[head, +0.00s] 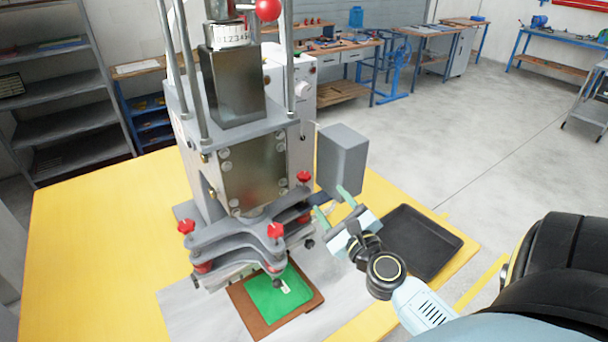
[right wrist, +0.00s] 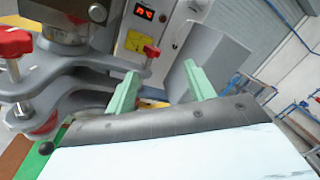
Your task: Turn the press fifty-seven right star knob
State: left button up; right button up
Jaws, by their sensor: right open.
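The press (head: 250,160) stands on a yellow table and carries several red star knobs. A front right star knob (head: 275,230) sits on the lower plates; it also shows large at the left edge of the right wrist view (right wrist: 15,42). A rear right star knob (head: 303,177) sits further back, and it shows smaller in the right wrist view (right wrist: 151,52). A left star knob (head: 186,227) is on the other side. My right gripper (head: 333,204) is open and empty, right of the press. Its green fingers (right wrist: 161,88) point toward the rear right knob, apart from it.
A grey box (head: 342,160) stands close behind my right gripper. A black tray (head: 420,242) lies on the table to the right. A green piece on a brown board (head: 250,318) lies under the press. The yellow table (head: 80,235) is clear at the left.

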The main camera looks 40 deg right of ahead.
aim_at(304, 178)
jog(key=w+d+m, duration=0.1)
jog(key=w+m, duration=0.1)
jog(key=w, duration=0.2)
jog(key=w+m, duration=0.3)
jog(key=w, duration=0.1)
jog(key=w+d+f+m+g+p, duration=0.1)
jog(key=w+m, duration=0.2)
jog(key=w, duration=0.2)
jog(key=shift+d+f+h, duration=0.1)
jog(key=shift+d+h, duration=0.2)
jog(key=shift+s, duration=0.1)
